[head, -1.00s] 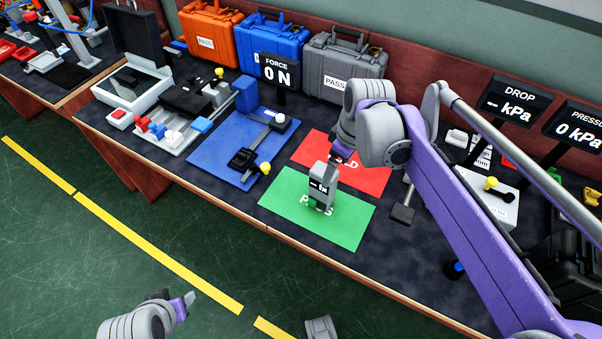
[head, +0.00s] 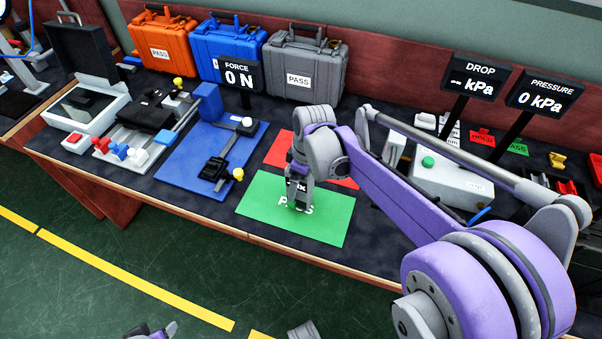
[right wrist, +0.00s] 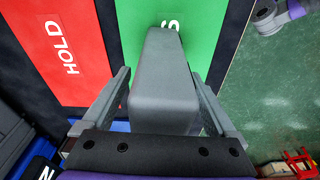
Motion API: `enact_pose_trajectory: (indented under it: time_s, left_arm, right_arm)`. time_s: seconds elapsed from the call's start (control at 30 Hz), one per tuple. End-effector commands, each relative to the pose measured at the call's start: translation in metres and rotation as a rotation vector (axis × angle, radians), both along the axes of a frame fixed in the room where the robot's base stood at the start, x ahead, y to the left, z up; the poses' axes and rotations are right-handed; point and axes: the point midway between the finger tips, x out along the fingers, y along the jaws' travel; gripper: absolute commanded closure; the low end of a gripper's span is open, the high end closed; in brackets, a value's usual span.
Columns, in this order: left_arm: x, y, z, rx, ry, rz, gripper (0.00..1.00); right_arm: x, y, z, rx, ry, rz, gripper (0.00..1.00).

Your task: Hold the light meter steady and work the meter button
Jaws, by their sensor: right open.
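The light meter (head: 298,187) is a small grey upright block with a dark "lx" display, standing on the green PASS mat (head: 329,222). My right gripper (head: 299,196) is over it from above and hides much of it in the head view. In the right wrist view the meter (right wrist: 166,75) is between the two open fingers (right wrist: 163,88), with a visible gap on at least the right side. The meter button cannot be made out. My left gripper (head: 152,331) is at the bottom edge, off the table and mostly cut off.
A red HOLD mat (head: 277,153) lies behind the green one. A blue mat with a force fixture (head: 185,172) is to the left. A white box with a green button (head: 452,181) and the pressure displays (head: 545,94) stand to the right. Cases (head: 305,70) line the back.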

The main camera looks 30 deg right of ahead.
Motion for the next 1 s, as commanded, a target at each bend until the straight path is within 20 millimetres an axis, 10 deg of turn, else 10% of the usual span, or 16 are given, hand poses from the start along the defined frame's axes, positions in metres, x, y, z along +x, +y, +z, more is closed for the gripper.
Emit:
enact_pose_trajectory:
  time_s: [0.4,0.93,0.97,1.0]
  left_arm:
    - [0.0,0.0,-0.0013,0.0,0.0,0.0,0.5]
    - [0.0,0.0,-0.0013,0.0,0.0,0.0,0.5]
    - [0.0,0.0,-0.0013,0.0,0.0,0.0,0.5]
    - [0.0,0.0,-0.0013,0.0,0.0,0.0,0.5]
  right_arm:
    - [0.0009,0.0008,-0.0084,0.0,0.0,0.0,0.07]
    - [0.0007,0.0008,-0.0082,0.0,0.0,0.0,1.0]
    - [0.0007,0.0008,-0.0082,0.0,0.0,0.0,1.0]
    - [0.0007,0.0008,-0.0082,0.0,0.0,0.0,0.5]
